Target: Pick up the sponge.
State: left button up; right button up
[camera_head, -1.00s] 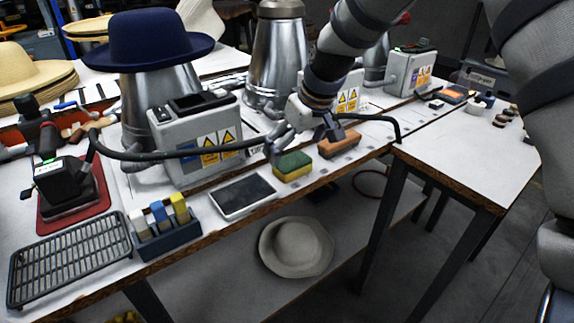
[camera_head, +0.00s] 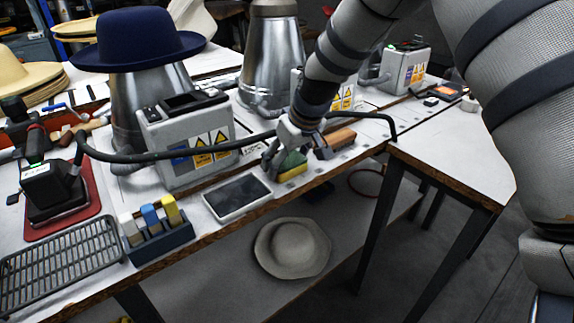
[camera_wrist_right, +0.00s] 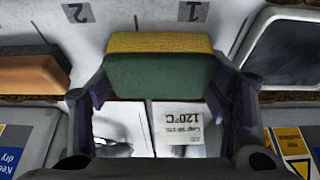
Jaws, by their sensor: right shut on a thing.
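The sponge (camera_head: 293,173), yellow on one side and green on the other, is near the front edge of the worktable. My right gripper (camera_head: 294,159) is shut on it, one finger on each side. In the right wrist view the sponge (camera_wrist_right: 160,68) spans between the two fingers, with the number 1 and 2 marks on the table beyond. I cannot tell whether it still touches the table. My left gripper is not in view.
An orange-brown block (camera_head: 338,139) sits close to the right of my right gripper. A grey control box (camera_head: 165,142) with a hose stands behind. A hat (camera_head: 292,248) rests on the lower shelf.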

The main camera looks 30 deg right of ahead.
aim_at(291, 158)
jog(key=shift+r, duration=0.1)
jog(key=r, duration=0.2)
jog(key=d+r, duration=0.1)
jog(key=r, duration=0.1)
jog(key=shift+r, duration=0.2)
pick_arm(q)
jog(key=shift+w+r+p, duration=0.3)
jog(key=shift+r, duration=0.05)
pick_arm(e)
jog(key=s+d+r, duration=0.2)
jog(key=d+r, duration=0.6)
jog(key=d, duration=0.4)
jog(key=shift+s+d+r, duration=0.15)
jog(key=shift+s+d, duration=0.15)
jog(key=shift+d, duration=0.1)
jog(key=shift+o, duration=0.3)
